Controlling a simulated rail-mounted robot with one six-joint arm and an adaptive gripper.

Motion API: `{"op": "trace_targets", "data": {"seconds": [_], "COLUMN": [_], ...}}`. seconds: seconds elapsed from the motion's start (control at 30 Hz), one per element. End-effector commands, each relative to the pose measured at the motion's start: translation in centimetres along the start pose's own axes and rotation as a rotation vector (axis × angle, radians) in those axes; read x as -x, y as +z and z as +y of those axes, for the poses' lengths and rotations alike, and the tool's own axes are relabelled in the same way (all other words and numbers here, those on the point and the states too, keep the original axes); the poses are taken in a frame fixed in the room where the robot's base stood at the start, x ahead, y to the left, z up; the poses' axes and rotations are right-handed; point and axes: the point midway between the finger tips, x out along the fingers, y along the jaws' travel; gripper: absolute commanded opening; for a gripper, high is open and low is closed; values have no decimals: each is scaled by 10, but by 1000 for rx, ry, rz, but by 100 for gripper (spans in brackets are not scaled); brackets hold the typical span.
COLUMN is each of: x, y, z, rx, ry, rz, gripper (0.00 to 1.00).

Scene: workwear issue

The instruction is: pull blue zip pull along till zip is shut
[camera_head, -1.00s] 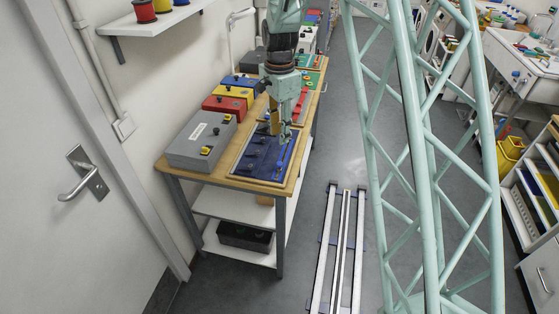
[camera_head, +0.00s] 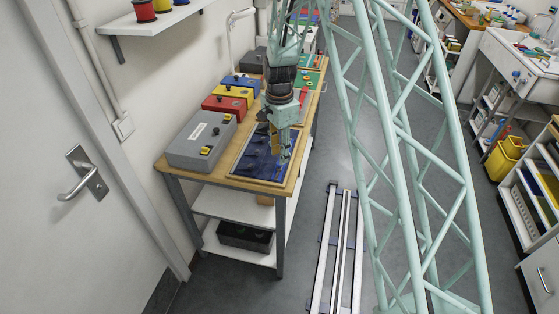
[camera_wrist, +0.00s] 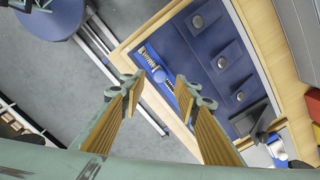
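The blue zip pull (camera_wrist: 159,75) is a small round knob on a zip (camera_wrist: 148,57) with metal teeth, along one edge of a dark blue workwear panel (camera_wrist: 200,55). The panel lies in a wooden frame on the table, and in the head view (camera_head: 252,160) my arm partly covers it. My gripper (camera_wrist: 155,88) is open, its two wood-coloured finger pads wide apart in the wrist view. The pull shows in the gap between the fingertips, with nothing gripped. In the head view my gripper (camera_head: 280,150) hangs over the panel's right side. I cannot tell its height above the pull.

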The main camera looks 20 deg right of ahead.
Motion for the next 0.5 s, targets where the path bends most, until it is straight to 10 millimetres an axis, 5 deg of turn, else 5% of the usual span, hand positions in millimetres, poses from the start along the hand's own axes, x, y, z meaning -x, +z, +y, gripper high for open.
{"op": "trace_targets", "data": {"seconds": [0.5], "x": [-36], "y": [0], "z": [0], "rx": [0], "ry": [0], "rz": [0], "gripper": [29]}}
